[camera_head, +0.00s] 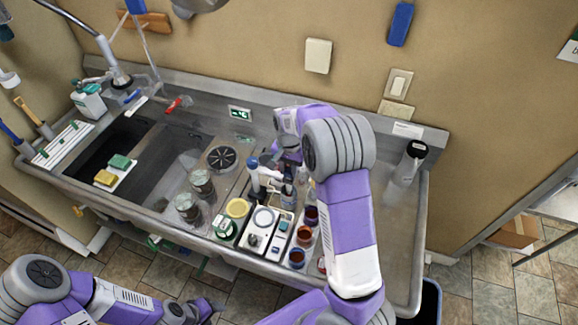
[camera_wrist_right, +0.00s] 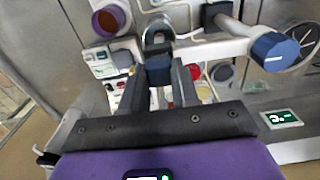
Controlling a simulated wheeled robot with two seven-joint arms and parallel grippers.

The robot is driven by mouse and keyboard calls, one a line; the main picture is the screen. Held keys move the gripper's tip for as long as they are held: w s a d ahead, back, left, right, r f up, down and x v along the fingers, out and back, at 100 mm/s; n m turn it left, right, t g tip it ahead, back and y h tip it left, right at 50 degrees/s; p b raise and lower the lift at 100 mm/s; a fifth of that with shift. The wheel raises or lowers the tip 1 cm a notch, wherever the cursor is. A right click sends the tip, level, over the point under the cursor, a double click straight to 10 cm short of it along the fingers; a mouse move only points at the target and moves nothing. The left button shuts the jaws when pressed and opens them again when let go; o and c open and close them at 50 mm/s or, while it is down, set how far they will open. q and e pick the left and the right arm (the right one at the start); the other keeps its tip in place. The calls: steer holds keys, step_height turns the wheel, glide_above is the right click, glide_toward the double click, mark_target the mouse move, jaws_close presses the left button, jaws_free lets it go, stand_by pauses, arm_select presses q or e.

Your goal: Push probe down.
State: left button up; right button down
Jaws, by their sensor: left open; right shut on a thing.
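My right gripper (camera_wrist_right: 159,88) is shut on the dark blue top of the probe (camera_wrist_right: 158,68), which shows between its two fingers. The probe's holder, a white arm with a blue knob (camera_wrist_right: 275,52), runs beside the fingers. In the head view my right gripper (camera_head: 289,160) is at the probe stand, whose blue cap (camera_head: 253,162) stands to its left. The lower probe is largely hidden by the gripper and my right arm. My left gripper (camera_head: 203,309) is open, low in front of the counter, and away from the stand.
Cups of dark red liquid (camera_head: 305,235) stand in front of the stand, next to a white meter tray (camera_head: 264,218) and a yellow-lidded tub (camera_head: 237,207). Glass jars (camera_head: 188,207) stand left. The sink basin (camera_head: 105,150) opens further left. The counter's right end is mostly clear.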

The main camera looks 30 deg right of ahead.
steer(key=shift+f, duration=0.45)
steer(key=shift+s+a+r, duration=0.1)
steer(key=shift+s, duration=0.05)
steer(key=c, duration=0.8)
jaws_free()
steer(key=shift+c, duration=0.2)
step_height(320, 180, up, 8)
steer(key=shift+f, duration=0.2)
